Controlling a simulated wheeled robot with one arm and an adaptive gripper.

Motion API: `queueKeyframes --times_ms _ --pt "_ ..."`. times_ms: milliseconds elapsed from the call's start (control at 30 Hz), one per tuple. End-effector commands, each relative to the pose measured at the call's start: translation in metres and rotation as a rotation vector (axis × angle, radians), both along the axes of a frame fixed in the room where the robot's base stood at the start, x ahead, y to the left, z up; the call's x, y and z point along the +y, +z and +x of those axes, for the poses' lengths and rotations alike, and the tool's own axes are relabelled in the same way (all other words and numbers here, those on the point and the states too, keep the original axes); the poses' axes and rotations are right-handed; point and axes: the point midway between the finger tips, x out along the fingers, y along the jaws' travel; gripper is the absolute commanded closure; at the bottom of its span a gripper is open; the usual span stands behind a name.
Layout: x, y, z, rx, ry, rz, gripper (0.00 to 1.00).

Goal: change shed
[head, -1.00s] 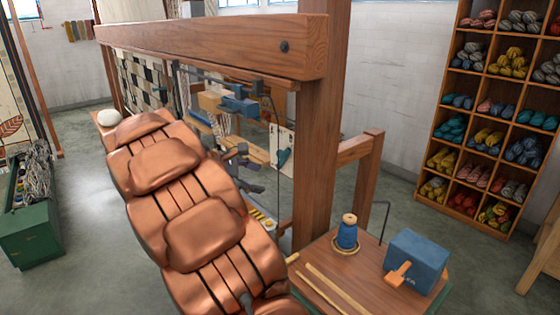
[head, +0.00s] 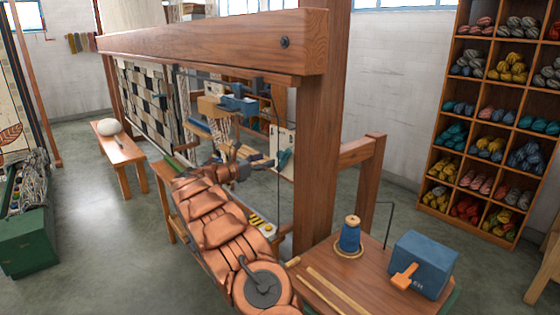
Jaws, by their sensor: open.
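The large wooden loom (head: 210,42) fills the middle of the view, with a black-and-white checked cloth (head: 145,92) on its left part. Inside the frame is a wooden block with blue parts (head: 238,103), with pale threads below it. A white panel with a teal piece (head: 284,150) hangs near the right post. I cannot tell which part sets the shed. My copper arm reaches into the loom's front. My dark gripper (head: 250,162) is open, below the blue parts and left of the white panel. It looks empty, and its fingertips are small and partly lost against the loom.
A side table holds a blue thread cone (head: 349,236), a blue box with an orange handle (head: 422,264) and wooden sticks. A low bench (head: 122,150) with a pale ball stands left. A green crate (head: 28,240) is far left, a yarn shelf (head: 490,110) right.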

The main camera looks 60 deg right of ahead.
Motion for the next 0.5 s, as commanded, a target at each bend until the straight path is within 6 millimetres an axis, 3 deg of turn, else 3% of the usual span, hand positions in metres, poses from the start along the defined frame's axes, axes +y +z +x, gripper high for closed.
queueKeyframes --times_ms 267,500 --pt "-0.018 -0.006 -0.001 0.027 0.004 -0.007 0.38" --pt "-0.051 -0.004 -0.011 0.022 0.001 -0.008 0.38"
